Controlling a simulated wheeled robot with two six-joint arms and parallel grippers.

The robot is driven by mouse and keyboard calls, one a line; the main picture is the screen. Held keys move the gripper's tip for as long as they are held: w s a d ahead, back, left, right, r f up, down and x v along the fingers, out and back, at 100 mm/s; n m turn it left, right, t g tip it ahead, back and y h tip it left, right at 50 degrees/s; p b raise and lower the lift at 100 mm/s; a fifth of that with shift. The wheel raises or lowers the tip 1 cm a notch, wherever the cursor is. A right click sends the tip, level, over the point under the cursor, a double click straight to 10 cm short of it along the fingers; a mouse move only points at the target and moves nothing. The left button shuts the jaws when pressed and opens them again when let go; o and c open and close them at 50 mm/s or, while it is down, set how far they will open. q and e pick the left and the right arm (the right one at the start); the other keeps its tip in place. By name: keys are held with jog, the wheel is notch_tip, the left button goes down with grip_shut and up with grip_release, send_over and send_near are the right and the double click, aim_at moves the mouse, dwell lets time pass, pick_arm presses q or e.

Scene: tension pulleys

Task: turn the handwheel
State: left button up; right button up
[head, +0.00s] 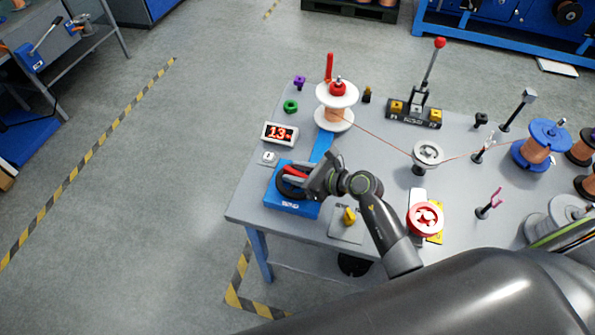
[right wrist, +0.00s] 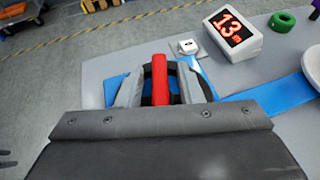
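The handwheel (head: 283,185) is a black wheel on a blue base (head: 291,208) at the left front corner of the table. Its red handle (right wrist: 160,82) stands between the two grey fingers of my right gripper (right wrist: 161,88) in the right wrist view. In the head view my right gripper (head: 298,178) reaches over the wheel from the right and hides part of it. The fingers look closed on the red handle, with dark strips on both sides of it. My left gripper is not in view.
A display (head: 280,133) reading 13 and a small button box (head: 268,158) stand behind the wheel. A copper wire runs from a white spool (head: 337,93) over a grey pulley (head: 428,153) to a blue spool (head: 548,134). A red knob wheel (head: 425,219) lies right.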

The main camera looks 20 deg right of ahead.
grip_shut()
jog(key=shift+r+m+h+p, duration=0.2)
jog(key=shift+m+h+p, duration=0.1)
jog(key=shift+p, duration=0.35)
jog(key=shift+f+m+t+h+p, duration=0.15)
jog(key=shift+m+t+h+p, duration=0.35)
jog(key=shift+p, duration=0.15)
jog(key=shift+o, duration=0.7)
grip_release()
jog(key=b+v, duration=0.1)
jog(key=v, duration=1.6)
jog(key=shift+s+b, duration=0.25)
jog(key=shift+b, duration=0.1)
